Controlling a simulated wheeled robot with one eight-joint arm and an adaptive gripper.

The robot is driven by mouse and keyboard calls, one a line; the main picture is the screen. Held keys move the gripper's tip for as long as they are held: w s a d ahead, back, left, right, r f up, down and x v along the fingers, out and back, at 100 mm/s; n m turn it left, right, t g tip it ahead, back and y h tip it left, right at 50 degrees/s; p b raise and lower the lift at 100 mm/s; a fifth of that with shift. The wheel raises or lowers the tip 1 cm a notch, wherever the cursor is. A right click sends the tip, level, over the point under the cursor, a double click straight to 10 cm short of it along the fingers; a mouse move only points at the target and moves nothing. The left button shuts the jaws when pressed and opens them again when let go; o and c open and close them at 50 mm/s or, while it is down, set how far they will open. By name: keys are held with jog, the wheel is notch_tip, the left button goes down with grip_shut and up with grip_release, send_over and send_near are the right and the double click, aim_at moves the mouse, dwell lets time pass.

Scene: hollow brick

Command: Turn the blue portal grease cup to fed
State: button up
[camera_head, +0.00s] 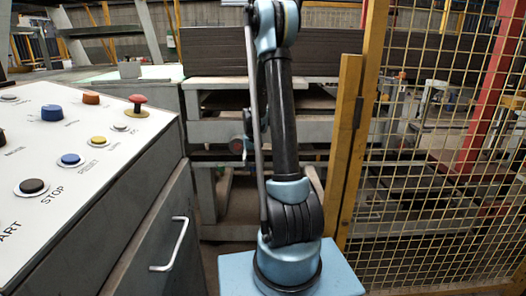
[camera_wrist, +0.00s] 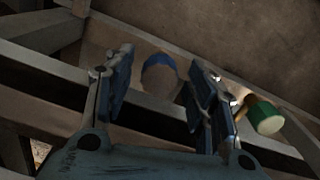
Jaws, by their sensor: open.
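In the wrist view, a round cup with a blue band (camera_wrist: 159,64) and a dull brownish face shows beyond my gripper. It appears in the gap between the fingers, and no contact is visible. I take it for the blue portal grease cup; its setting is too dark to read. My gripper (camera_wrist: 160,57) is open and empty, with one finger on each side of the cup in the picture. A green-capped cup (camera_wrist: 265,117) sits just right of the right finger. I cannot make out the blue cup in the head view.
Grey frame bars (camera_wrist: 40,65) cross the wrist view around the cups. In the head view, a control panel (camera_head: 110,185) with several coloured buttons stands at left, a yellow mesh fence (camera_head: 440,170) at right, and stacked dark boards (camera_head: 215,62) behind my arm.

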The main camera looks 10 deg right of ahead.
aim_at(253, 165)
notch_tip(253, 165, up, 18)
jog(key=f, duration=0.1)
jog(key=s+r+t, duration=0.1)
jog(key=s, duration=2.3)
jog(key=shift+s+r, duration=0.15)
jog(key=shift+r, duration=0.2)
jog(key=shift+a, duration=0.1)
jog(key=s+f+t, duration=0.1)
jog(key=s+f, duration=0.8)
jog(key=s, duration=0.6)
jog(key=shift+f, duration=0.4)
